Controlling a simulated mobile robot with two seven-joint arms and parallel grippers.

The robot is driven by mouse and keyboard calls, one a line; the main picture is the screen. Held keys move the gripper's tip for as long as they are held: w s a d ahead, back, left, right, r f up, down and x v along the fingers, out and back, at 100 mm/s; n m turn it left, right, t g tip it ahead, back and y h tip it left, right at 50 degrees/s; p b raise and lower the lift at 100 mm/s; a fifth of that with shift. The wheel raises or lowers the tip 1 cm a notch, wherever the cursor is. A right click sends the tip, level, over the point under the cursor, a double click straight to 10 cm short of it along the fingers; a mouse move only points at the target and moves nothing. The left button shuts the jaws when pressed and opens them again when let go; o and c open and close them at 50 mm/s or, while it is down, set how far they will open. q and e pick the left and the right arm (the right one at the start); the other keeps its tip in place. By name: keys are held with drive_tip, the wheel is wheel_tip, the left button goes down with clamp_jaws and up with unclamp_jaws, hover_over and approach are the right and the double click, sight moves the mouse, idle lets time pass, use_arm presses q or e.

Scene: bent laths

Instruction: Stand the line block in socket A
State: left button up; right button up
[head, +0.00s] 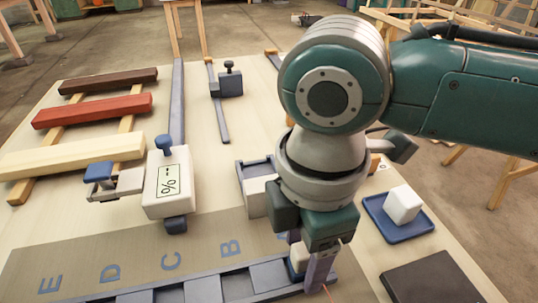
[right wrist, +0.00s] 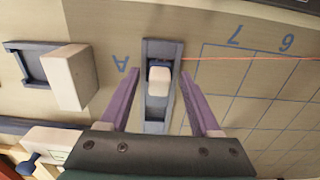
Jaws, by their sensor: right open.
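The line block (head: 298,259) is a small pale block with a dark part. It also shows in the right wrist view (right wrist: 158,80), within the grey-blue frame of socket A (right wrist: 155,127), beside the letter A. It looks upright; whether it sits fully down cannot be told. A thin red line runs right from beside the socket in the wrist view. My right gripper (right wrist: 160,74) is open, its purple fingers on either side of the block with visible gaps. In the head view my right gripper (head: 306,263) partly hides the block. My left gripper is not in view.
A white block (head: 404,204) sits on a blue tray (head: 377,214) at the right. Another pale block (head: 256,197) stands by a grey-blue holder (head: 252,169). A meter (head: 168,185), laths (head: 93,110) and a dark slab (head: 430,280) lie around. Other sockets run left along the strip.

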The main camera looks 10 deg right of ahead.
sight(304, 250)
wheel_tip(304, 250, up, 12)
drive_tip(key=p, duration=0.3)
drive_tip(key=s+a+f+m+t+y, duration=0.2)
drive_tip(key=s+a+f+m+y, duration=0.25)
drive_tip(key=m, duration=0.25)
drive_tip(key=s+d+f+m+h, duration=0.1)
drive_tip(key=s+d+m+h, duration=0.1)
drive_tip(key=s+d+m, duration=0.2)
drive_tip(key=s+d+f+m+t+h, duration=0.1)
drive_tip(key=d+m, duration=0.4)
drive_tip(key=d, duration=0.5)
drive_tip(key=s+h, duration=0.1)
drive_tip(key=s, duration=0.1)
drive_tip(key=shift+s+t, duration=0.3)
drive_tip(key=shift+s, duration=0.05)
drive_tip(key=shift+r, duration=0.1)
